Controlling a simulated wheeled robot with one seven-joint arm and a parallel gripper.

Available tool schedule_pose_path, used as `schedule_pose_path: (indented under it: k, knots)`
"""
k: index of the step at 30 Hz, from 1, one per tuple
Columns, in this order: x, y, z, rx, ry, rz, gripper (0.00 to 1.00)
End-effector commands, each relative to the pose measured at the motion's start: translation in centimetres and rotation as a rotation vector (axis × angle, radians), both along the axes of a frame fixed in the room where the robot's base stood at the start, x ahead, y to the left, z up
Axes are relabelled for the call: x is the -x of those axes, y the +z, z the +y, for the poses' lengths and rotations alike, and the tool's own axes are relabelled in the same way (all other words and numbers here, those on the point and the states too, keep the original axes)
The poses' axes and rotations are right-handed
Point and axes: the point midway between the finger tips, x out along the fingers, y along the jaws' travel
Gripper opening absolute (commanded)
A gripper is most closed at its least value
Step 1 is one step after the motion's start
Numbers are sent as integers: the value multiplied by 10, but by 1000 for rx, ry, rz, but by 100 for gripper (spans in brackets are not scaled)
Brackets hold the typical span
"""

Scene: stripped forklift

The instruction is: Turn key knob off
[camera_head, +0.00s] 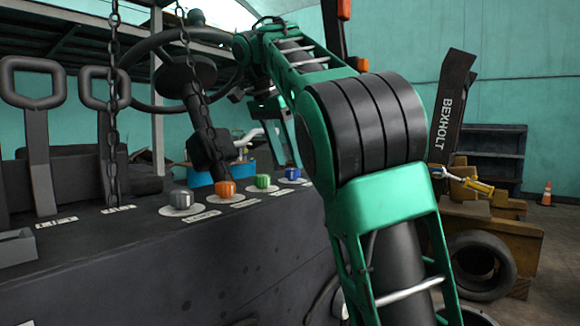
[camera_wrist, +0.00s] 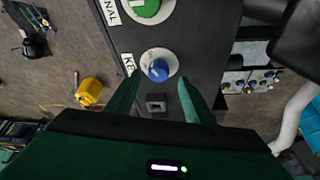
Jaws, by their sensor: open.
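The key knob is the blue knob (camera_wrist: 157,70) on a round white plate in the wrist view, next to a partly hidden label starting "KE". It also shows in the head view as the rightmost knob (camera_head: 292,173) on the dark panel. My gripper (camera_wrist: 157,91) is open and empty. Its two green fingers point toward the blue knob from below in the wrist view, with the knob just past the gap between their tips. I cannot tell the remaining distance. In the head view my arm hides much of the gripper.
The green knob (camera_head: 263,181), orange knob (camera_head: 225,188) and grey knob (camera_head: 181,198) stand in a row beside the blue one. Chains (camera_head: 112,110) hang over the panel. A steering wheel (camera_head: 190,100) and lever handles (camera_head: 32,100) stand at left.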

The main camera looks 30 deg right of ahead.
Motion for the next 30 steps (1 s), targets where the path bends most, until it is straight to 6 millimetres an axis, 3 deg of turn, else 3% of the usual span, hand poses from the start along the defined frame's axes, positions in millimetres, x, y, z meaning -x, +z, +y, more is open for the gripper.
schedule_pose_path:
  k: [6, 17, 22, 30]
  knots:
    - [-1, -17, -2, 1, 6, 1, 48]
    - [-2, -20, -2, 0, 7, 0, 48]
    - [-2, -20, -2, 0, 8, -1, 8]
    - [-3, -20, -1, 0, 18, -5, 7]
